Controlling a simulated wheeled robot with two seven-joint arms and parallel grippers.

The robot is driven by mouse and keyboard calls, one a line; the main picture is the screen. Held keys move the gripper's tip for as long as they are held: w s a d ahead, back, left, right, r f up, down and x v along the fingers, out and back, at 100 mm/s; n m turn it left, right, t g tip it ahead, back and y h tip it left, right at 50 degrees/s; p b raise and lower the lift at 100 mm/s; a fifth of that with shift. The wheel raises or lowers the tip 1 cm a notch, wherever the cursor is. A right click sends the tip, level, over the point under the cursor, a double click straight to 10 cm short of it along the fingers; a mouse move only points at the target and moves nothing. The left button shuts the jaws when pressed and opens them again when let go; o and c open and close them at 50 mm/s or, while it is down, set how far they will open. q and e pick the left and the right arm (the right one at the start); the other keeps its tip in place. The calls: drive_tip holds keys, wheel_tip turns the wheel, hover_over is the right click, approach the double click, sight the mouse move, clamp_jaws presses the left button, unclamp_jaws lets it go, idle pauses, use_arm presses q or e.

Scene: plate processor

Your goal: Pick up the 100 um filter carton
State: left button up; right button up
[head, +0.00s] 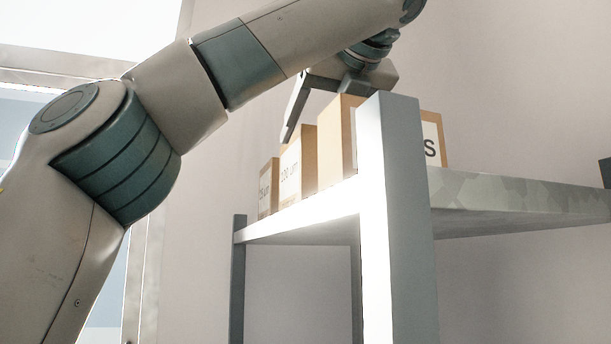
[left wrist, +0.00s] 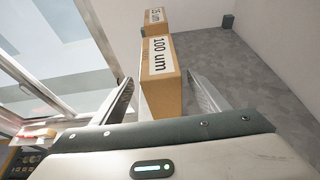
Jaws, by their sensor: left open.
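The 100 um carton (head: 294,168) is a tan box with a white label, standing upright on the metal shelf. In the left wrist view, the 100 um carton (left wrist: 162,96) appears between the two fingers, with gaps on both sides. My left gripper (head: 305,118) is open and empty, pointing down over the row of cartons. One finger shows just above the 100 um carton; the other is mostly hidden. The left gripper (left wrist: 160,80) also shows both fingers apart in the wrist view. I cannot tell how far the fingers reach down beside the carton. My right gripper is not in view.
A smaller carton (head: 268,188), its label partly readable as "5 um", stands beyond the 100 um one. A taller carton (head: 336,145) stands nearer, partly behind the shelf post (head: 392,200). Another box marked "S" (head: 435,140) is right of the post.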

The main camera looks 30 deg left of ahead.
use_arm(q)
drive_tip(key=p+x, duration=0.2)
drive_tip(key=x, duration=0.2)
drive_tip(key=shift+w+a+r, duration=0.1)
drive_tip(key=shift+w+r, duration=0.05)
drive_tip(key=shift+w+a+f, duration=0.2)
drive_tip(key=shift+s+d, duration=0.15)
drive_tip(key=shift+d, duration=0.05)
drive_tip(key=shift+c, duration=0.4)
drive_tip(key=shift+r, duration=0.1)
drive_tip(key=c, duration=1.5)
